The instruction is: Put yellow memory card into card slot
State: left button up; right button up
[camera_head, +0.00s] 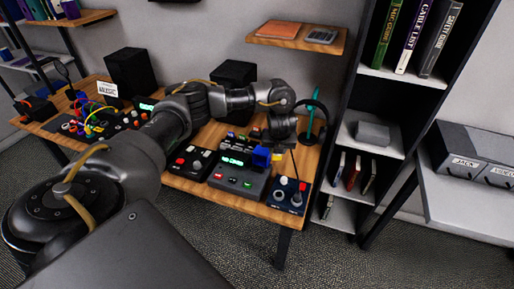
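My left arm reaches in from the left across the wooden desk. Its gripper (262,136) hangs low over the right part of the desk, above and behind a grey console (238,180) with a green display. Its fingers are too small and dark to tell open from shut. A small yellow piece (277,156) shows beside a blue block (261,157) at the console's back right corner, just below the gripper. I cannot tell for sure that the yellow piece is the memory card, or whether it is held. No card slot can be made out. My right gripper is not in view.
A dark blue panel with knobs (288,195) sits at the desk's right front corner. A headphone stand (311,122) stands behind it. A button box (193,162) is left of the console. Coloured cables (92,116) lie farther left. A black bookshelf (352,95) stands right.

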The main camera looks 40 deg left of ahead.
pick_arm(q)
jog(key=s+a+f+m+h, duration=0.1)
jog(key=s+a+f+m, duration=0.1)
jog(key=a, duration=0.6)
jog(key=shift+f+m+t, duration=0.3)
jog(key=shift+f+m, duration=0.15)
jog(key=shift+m, duration=0.15)
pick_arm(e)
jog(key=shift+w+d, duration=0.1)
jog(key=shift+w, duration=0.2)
pick_arm(q)
jog(key=shift+f, duration=0.1)
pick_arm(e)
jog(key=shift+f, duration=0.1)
